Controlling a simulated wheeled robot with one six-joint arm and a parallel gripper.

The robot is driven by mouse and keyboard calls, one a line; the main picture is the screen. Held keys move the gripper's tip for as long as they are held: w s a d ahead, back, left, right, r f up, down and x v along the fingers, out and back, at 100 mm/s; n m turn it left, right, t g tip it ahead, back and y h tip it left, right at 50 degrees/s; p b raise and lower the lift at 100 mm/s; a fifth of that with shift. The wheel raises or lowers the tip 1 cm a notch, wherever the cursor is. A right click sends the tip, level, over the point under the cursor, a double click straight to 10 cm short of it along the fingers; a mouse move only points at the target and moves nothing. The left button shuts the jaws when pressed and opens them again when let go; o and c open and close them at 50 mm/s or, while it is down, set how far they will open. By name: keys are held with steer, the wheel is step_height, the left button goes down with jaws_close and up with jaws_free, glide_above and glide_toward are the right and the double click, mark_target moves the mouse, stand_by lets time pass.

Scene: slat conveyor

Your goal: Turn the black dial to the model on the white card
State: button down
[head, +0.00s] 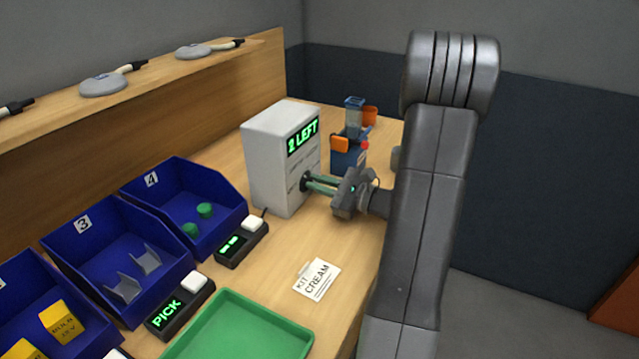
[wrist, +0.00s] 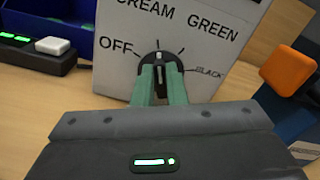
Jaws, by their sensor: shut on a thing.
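The black dial (wrist: 158,61) sits on the front of a white box (head: 270,165), with OFF, CREAM, GREEN and BLACK printed around it. My gripper (wrist: 160,77) is shut on the dial, one greenish finger on each side. The dial's white mark points up, roughly at the tick by CREAM. In the head view the fingers of my gripper (head: 311,182) reach the box front and partly hide the dial (head: 304,181). The white card (head: 317,280) lies on the bench and reads "KIT CREAM". The box's screen (head: 303,137) reads "2 LEFT".
A green tray (head: 300,334) lies at the front of the bench. Blue bins (head: 235,205) stand at left, with green parts, grey brackets and yellow boxes. A "PICK" display (head: 168,312) stands before bin 3. A blue and orange device (head: 349,150) stands behind my gripper.

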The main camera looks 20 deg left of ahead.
steer(key=c, duration=1.5)
jaws_free()
steer(key=shift+o, duration=0.2)
steer(key=shift+d, duration=0.1)
steer(key=d, duration=0.4)
steer(key=s+d+b, duration=0.1)
steer(key=d, duration=0.4)
steer(key=s+d, duration=0.1)
steer(key=d, duration=0.3)
steer(key=shift+d, duration=0.3)
steer(key=a, duration=0.4)
steer(key=w+a, duration=0.1)
steer(key=a, duration=0.4)
steer(key=w+a+p, duration=0.1)
steer(key=a, duration=0.3)
steer(key=shift+a, duration=0.4)
